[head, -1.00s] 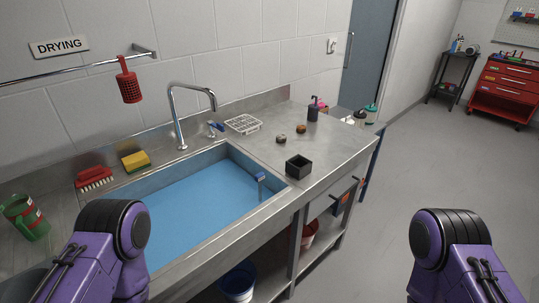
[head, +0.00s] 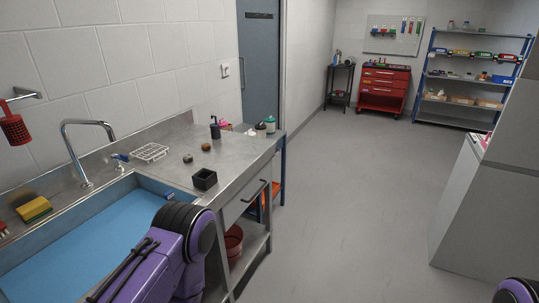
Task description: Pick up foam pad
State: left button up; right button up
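I cannot pick out a foam pad for certain in the head view. A yellow and green sponge-like block (head: 34,209) lies on the sink's back ledge at the left. Two small round dark pieces, one greyish (head: 188,158) and one brownish (head: 206,147), lie on the steel counter (head: 226,165) to the right of the basin. Both of my grippers are out of view. Only a purple link of my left arm shows in front of the sink, and a bit of my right arm at the lower right corner.
A black open box (head: 204,179) stands near the counter's front edge. A white wire rack (head: 150,152) and dark pump bottle (head: 215,128) stand behind. The blue-filled basin (head: 75,235) is at left. The grey floor (head: 345,200) is clear up to a red tool cabinet (head: 384,90).

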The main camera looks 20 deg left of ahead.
aim_at(188, 158)
jog(key=z, duration=0.7)
jog(key=i, duration=0.95)
jog(key=u, duration=0.8)
